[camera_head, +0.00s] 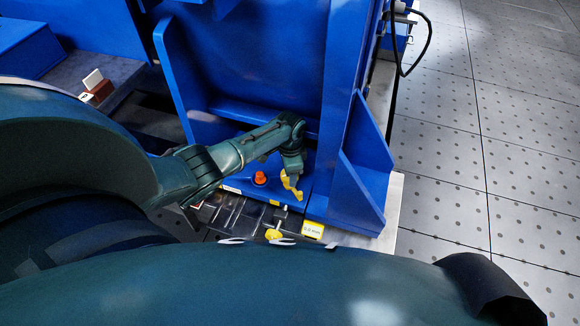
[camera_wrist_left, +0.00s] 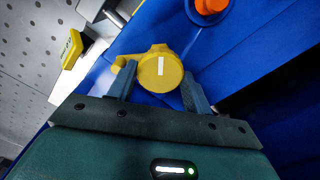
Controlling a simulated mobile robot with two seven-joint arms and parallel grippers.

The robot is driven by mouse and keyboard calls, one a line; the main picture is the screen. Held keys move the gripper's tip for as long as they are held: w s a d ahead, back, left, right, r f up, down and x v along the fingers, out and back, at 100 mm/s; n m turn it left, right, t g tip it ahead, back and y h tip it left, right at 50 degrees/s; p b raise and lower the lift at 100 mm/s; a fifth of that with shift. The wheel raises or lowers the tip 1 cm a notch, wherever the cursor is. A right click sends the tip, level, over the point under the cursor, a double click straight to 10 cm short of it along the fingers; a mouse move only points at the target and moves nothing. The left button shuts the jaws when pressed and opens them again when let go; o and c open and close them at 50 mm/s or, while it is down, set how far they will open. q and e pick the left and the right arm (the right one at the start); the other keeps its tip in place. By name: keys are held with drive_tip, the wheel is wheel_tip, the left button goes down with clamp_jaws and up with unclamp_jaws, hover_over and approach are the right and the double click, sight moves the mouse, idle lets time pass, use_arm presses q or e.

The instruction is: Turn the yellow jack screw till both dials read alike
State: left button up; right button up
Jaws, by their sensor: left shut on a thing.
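The yellow jack screw (camera_head: 289,186) stands at the blue base, with a hooked arm showing in the head view. In the left wrist view its round yellow head (camera_wrist_left: 160,72) bears a white stripe, and a short yellow lug sticks out to the left. My left gripper (camera_head: 292,172) reaches down over it from above. In the wrist view the left gripper's fingers (camera_wrist_left: 158,92) stand on either side of the head, shut on it. Two white rounded pieces (camera_head: 231,241) at the lower edge may be the dials; no reading can be made out. My right gripper is out of view.
An orange knob (camera_head: 260,178) stands just left of the screw. A second yellow knob (camera_head: 273,234) and a yellow label (camera_head: 313,229) sit in front. Blue upright plates (camera_head: 362,165) flank the right side. The tiled floor (camera_head: 480,130) to the right is clear.

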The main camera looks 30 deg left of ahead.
use_arm(q)
drive_tip(key=shift+s+f+m, duration=0.15)
drive_tip(key=shift+m, duration=1.05)
drive_tip(key=o, duration=1)
drive_tip(key=shift+r+p, duration=0.3)
drive_tip(key=shift+r, duration=0.1)
drive_tip(key=shift+r+p, duration=2.35)
drive_tip(key=shift+r, duration=3.3)
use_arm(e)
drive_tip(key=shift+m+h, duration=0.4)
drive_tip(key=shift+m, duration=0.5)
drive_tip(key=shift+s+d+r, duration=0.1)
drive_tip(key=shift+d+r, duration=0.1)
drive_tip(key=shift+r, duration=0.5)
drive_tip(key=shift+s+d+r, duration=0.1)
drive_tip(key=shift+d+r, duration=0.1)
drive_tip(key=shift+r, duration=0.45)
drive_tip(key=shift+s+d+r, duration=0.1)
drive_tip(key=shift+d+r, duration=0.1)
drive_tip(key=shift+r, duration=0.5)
